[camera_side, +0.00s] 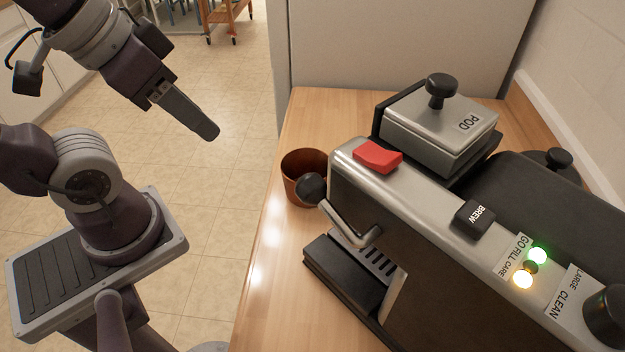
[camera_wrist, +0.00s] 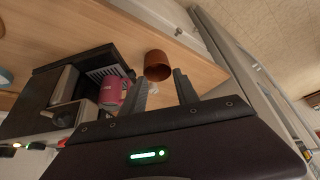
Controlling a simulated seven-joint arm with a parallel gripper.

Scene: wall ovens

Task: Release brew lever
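The coffee machine (camera_side: 400,215) stands on the wooden counter. A silver lever with a black ball end (camera_side: 311,188) sticks out from its front, ball raised and pointing left toward the counter edge. A black button labelled BREW (camera_side: 473,216) and a red tab (camera_side: 377,156) are on the machine's top face. My gripper (camera_side: 190,115) is in the air left of the machine, clear of the lever. In the wrist view, its two fingers (camera_wrist: 162,92) are apart with nothing between them. The machine (camera_wrist: 45,92) is at left there; I cannot make out the lever surely.
A brown cup (camera_side: 304,170) stands behind the lever's ball, close to it; it also shows in the wrist view (camera_wrist: 157,66). A drip tray (camera_side: 345,270) lies below the lever. A green and an amber light (camera_side: 523,279) glow on the machine. The counter's left strip is bare.

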